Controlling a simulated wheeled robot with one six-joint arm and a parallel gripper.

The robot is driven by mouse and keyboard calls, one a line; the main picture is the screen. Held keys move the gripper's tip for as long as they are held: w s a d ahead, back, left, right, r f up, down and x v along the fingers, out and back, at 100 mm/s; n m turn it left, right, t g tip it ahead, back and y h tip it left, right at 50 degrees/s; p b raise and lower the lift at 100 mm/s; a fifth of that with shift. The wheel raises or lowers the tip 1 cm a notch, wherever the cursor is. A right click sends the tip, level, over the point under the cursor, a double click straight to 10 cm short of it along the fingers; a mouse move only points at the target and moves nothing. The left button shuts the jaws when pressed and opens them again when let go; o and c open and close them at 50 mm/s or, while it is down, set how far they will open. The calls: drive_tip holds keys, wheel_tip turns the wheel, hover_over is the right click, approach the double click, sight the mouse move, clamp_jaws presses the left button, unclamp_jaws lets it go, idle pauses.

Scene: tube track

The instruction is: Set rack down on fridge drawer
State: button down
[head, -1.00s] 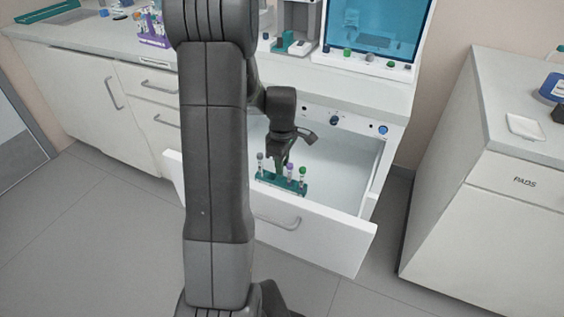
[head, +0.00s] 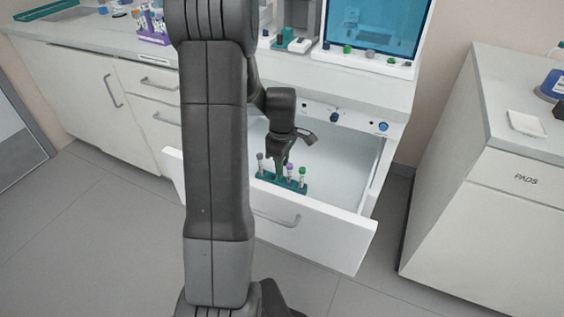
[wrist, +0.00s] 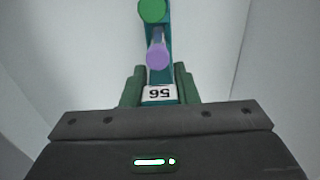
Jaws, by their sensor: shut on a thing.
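The teal rack (head: 296,186) holds a grey-capped, a purple-capped and a green-capped tube. It is inside the open white fridge drawer (head: 345,225), close behind the front panel. My gripper (head: 275,165) reaches down into the drawer and is shut on the rack. In the wrist view the green fingers (wrist: 160,88) close on both sides of the rack (wrist: 160,75), by a white label reading 56. The purple cap (wrist: 157,54) and green cap (wrist: 152,10) show beyond. The front panel and my arm hide the rack's underside, so I cannot tell whether it touches the drawer floor.
The drawer floor (head: 340,178) to the right of the rack is clear. A counter with a purple rack (head: 152,30) is at the back left. A white cabinet marked PADS (head: 500,200) stands at the right.

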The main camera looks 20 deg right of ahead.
drive_tip(key=shift+f, duration=0.1)
drive_tip(key=c, duration=1.1)
unclamp_jaws()
drive_tip(key=shift+o, duration=0.2)
wheel_tip(320, 180, up, 14)
drive_tip(key=p, duration=0.2)
drive_tip(key=shift+f, duration=0.2)
wheel_tip(320, 180, down, 14)
drive_tip(key=shift+r+b, duration=0.1)
drive_tip(key=shift+b, duration=0.9)
drive_tip(key=shift+r, duration=0.4)
